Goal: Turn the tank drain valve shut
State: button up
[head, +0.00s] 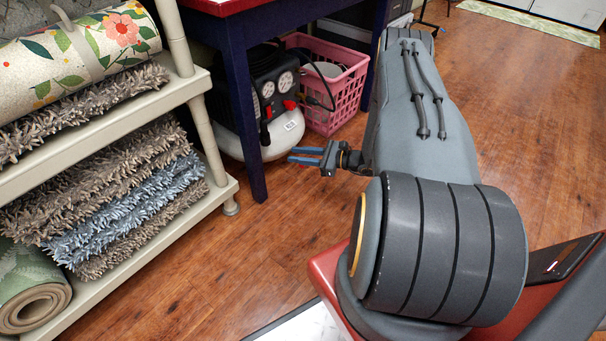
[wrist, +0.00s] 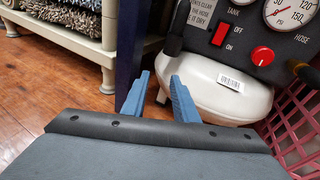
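A compressor with a white tank (head: 284,132) stands on the floor under a dark blue table. In the wrist view its white tank (wrist: 228,100) fills the middle right, below a dark panel with gauges and a red knob. I cannot make out the tank drain valve in either view; the underside of the tank is partly hidden by my gripper and the table leg. My gripper (head: 303,155) is in front of the tank, low, near the table leg. In the wrist view my gripper (wrist: 160,76) has its two blue fingers apart, with nothing seen between them.
The dark blue table leg (wrist: 130,50) stands just left of my fingers. A pink basket (head: 335,85) is right of the compressor. A shelf with rolled and folded rugs (head: 120,190) is at the left. The wooden floor (head: 215,275) in front is clear.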

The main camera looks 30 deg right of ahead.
jog(key=d+f+m+t+h+b, duration=0.1)
jog(key=d+f, duration=0.2)
jog(key=f, duration=0.1)
jog(key=d+f+m+t+h+b, duration=0.2)
jog(key=d+f, duration=0.1)
jog(key=f, duration=0.2)
jog(key=d+f+m+t+h+b, duration=0.1)
jog(key=d+f+m+t+b, duration=0.1)
jog(key=f, duration=0.3)
jog(key=shift+s+d+f+h, duration=0.1)
jog(key=shift+s+d+h, duration=0.25)
jog(key=shift+d, duration=0.15)
jog(key=shift+w+f+m, duration=0.15)
jog(key=shift+m, duration=0.15)
jog(key=b+x, duration=0.3)
jog(key=x, duration=0.4)
jog(key=shift+w, duration=0.1)
jog(key=shift+c, duration=0.6)
grip_shut()
